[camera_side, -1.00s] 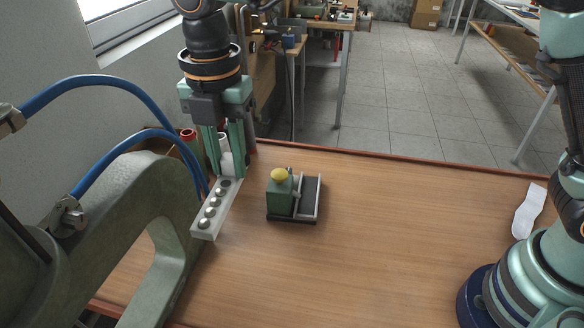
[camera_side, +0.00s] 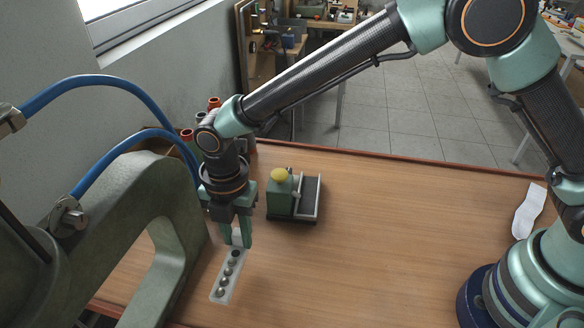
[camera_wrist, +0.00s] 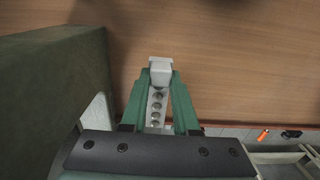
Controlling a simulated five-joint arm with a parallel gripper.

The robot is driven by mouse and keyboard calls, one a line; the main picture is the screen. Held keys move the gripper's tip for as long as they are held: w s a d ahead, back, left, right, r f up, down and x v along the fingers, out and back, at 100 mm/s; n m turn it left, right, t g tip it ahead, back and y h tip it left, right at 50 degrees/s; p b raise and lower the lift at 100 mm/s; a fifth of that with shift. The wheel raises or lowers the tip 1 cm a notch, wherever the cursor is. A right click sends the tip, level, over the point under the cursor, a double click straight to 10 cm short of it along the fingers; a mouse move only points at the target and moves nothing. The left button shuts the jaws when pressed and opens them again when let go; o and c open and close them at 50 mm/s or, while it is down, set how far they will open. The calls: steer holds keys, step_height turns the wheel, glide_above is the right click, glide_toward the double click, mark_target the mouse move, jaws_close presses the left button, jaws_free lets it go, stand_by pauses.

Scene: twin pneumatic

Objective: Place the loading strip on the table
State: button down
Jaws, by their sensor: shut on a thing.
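The loading strip (camera_side: 227,280) is a pale grey bar with a row of round dark and metallic pieces along its top. In the side view it is low over the wooden table (camera_side: 380,230), left of the green box; I cannot tell whether it touches the wood. My gripper (camera_side: 236,240) is shut on the strip's far end, pointing down. In the wrist view the strip (camera_wrist: 157,108) runs between my gripper's two green fingers (camera_wrist: 159,82), with a pale block at its end. The fingers hide part of the strip.
A green box with a yellow button (camera_side: 279,190) and a grey tray beside it stands just right of my gripper. A big green press frame (camera_side: 140,195) with blue hoses stands close on the left. A white cut-out piece (camera_side: 528,210) lies far right. The middle table is clear.

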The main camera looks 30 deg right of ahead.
mark_target(239, 245)
steer(key=shift+f, duration=2)
steer(key=shift+f, duration=0.15)
steer(key=c, duration=0.7)
jaws_free()
steer(key=shift+o, duration=0.2)
